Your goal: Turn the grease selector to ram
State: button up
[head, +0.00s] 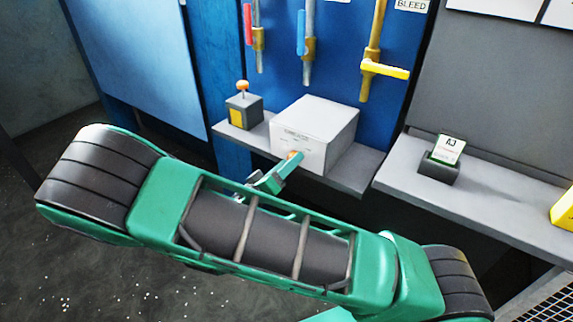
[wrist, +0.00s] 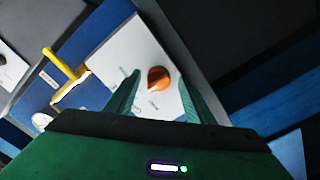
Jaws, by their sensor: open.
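The grease selector is a pale grey box (head: 322,122) on a grey shelf, with printed lettering on its front face. Its orange knob (wrist: 158,79) has a white pointer mark and shows in the wrist view on the box's pale face (wrist: 128,50). Small labels lie around the knob, too blurred to read. My gripper (head: 277,175) is at the front of the box, partly covering the face and knob in the head view. In the wrist view its two green fingers (wrist: 160,92) are open, one on each side of the knob, with gaps visible between them and it.
A small dark box with an orange button (head: 243,86) stands left of the selector. Red, blue and yellow (head: 385,69) valve handles hang on pipes above. A right-hand shelf (head: 500,205) holds a dark holder with a white card (head: 448,150) and a yellow object (head: 565,208).

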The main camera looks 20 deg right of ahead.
jog(key=v, duration=1)
jog(key=shift+s+a, duration=0.15)
jog(key=shift+a, duration=0.2)
jog(key=s+d+f+m+g+y, duration=0.1)
jog(key=s+d+g+y, duration=0.1)
jog(key=d+g+y, duration=0.85)
jog(key=s+d+r+n+t+y, duration=0.1)
jog(key=s+d+r+t+y, duration=0.15)
jog(key=r, duration=0.45)
jog(key=s+d+r+n+t+y, duration=0.2)
jog(key=s+r, duration=0.2)
jog(key=r, duration=0.3)
jog(key=s+d+f+m+g, duration=0.1)
jog(key=s+d+m+g, duration=0.1)
jog(key=s+d, duration=0.3)
jog(key=s+d+f+m+g, duration=0.1)
jog(key=s+d+m, duration=0.3)
jog(key=s, duration=0.8)
jog(key=shift+d+m+g, duration=0.3)
jog(key=shift+d+g, duration=0.5)
jog(key=shift+d, duration=0.4)
